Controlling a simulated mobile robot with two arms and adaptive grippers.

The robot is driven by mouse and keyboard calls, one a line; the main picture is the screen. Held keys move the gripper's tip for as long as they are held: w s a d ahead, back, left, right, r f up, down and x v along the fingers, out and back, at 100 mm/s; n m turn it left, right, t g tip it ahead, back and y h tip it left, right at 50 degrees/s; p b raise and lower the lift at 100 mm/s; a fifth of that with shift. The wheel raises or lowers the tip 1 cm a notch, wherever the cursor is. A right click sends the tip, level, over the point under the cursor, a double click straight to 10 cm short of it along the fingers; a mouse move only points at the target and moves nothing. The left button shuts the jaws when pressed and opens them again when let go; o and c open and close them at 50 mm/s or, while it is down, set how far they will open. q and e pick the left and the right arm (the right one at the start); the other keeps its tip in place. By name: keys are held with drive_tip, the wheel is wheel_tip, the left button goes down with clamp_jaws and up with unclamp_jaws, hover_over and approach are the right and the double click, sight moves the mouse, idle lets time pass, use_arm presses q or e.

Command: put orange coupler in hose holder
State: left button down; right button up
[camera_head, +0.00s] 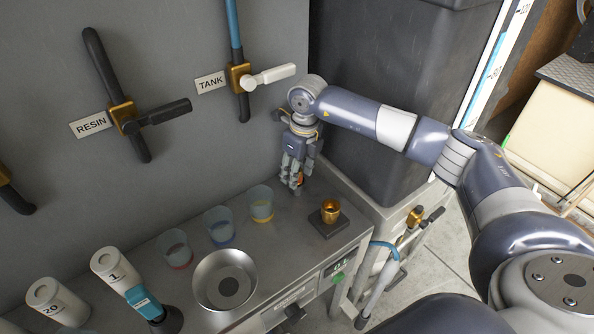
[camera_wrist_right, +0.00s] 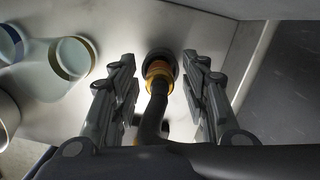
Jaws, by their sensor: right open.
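In the right wrist view the orange coupler (camera_wrist_right: 158,70) sits at the end of a black hose (camera_wrist_right: 153,118), with a dark round ring at its far end. My right gripper (camera_wrist_right: 160,62) is open, with one finger on each side of the coupler and a visible gap on both sides. In the head view my right gripper (camera_head: 293,186) points down at the back of the steel counter, against the grey wall, and mostly hides the coupler; only a bit of orange shows. I cannot tell which fitting is the hose holder. My left gripper is not in view.
Several clear cups, one being the yellow-based cup (camera_head: 261,204), stand left of the gripper. A brass cup (camera_head: 330,211) on a dark block stands at right. A steel bowl (camera_head: 225,280) is in front. A dark bin (camera_head: 375,150) stands behind my right arm.

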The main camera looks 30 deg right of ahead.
sight(300, 171)
drive_tip(key=r+p, duration=0.1)
drive_tip(key=r, duration=0.1)
drive_tip(key=r+p, duration=0.1)
drive_tip(key=r, duration=0.1)
drive_tip(key=r+p, duration=0.2)
drive_tip(key=r, duration=0.1)
drive_tip(key=shift+s+d, duration=0.2)
drive_tip(key=shift+s, duration=0.2)
drive_tip(key=shift+f, duration=0.1)
